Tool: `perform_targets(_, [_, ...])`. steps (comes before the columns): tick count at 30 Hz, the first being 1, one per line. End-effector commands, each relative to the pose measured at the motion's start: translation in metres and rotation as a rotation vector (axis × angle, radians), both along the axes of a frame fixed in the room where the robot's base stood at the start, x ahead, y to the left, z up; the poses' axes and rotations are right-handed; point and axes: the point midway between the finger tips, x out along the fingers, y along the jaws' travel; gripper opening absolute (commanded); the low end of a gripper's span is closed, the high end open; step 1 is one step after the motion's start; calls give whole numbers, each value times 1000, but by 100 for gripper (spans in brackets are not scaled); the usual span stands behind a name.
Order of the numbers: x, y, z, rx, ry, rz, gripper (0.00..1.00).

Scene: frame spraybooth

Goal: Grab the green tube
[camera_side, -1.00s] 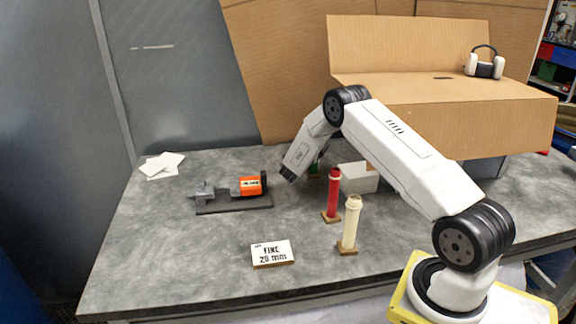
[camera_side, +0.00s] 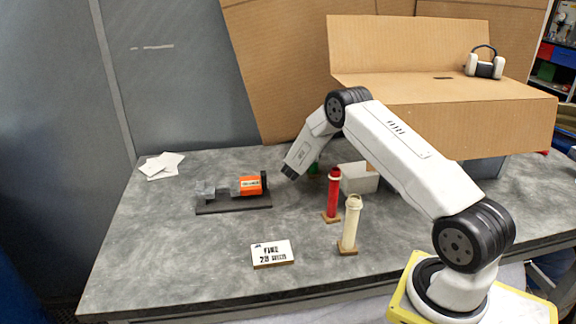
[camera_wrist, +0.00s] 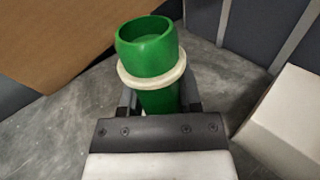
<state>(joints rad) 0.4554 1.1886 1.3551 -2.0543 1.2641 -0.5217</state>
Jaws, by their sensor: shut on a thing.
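The green tube (camera_wrist: 148,48) has an open top and a pale ring around its upper body. It stands between the two dark fingers of my gripper (camera_wrist: 160,100) in the wrist view, and the fingers are shut on it below the ring. In the side view only a small part of the green tube (camera_side: 313,167) shows behind my arm's end. My gripper's fingers are hidden there. The tube's lower end is hidden in both views, so I cannot tell if it touches the table.
A red tube (camera_side: 333,195) and a cream tube (camera_side: 350,225) stand on small bases in front. A white box (camera_side: 358,180) is close to the right. An orange and grey tool (camera_side: 250,186) lies at left on a dark plate. A label card (camera_side: 272,252) is in front.

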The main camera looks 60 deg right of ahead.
Motion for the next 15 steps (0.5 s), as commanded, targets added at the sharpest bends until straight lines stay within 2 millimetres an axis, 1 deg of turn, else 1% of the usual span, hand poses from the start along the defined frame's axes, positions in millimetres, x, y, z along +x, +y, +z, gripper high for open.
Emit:
perform_targets(10, [0, 0, 2, -1, -1, 0, 0])
perform_targets(15, [1, 0, 9, -1, -2, 0, 0])
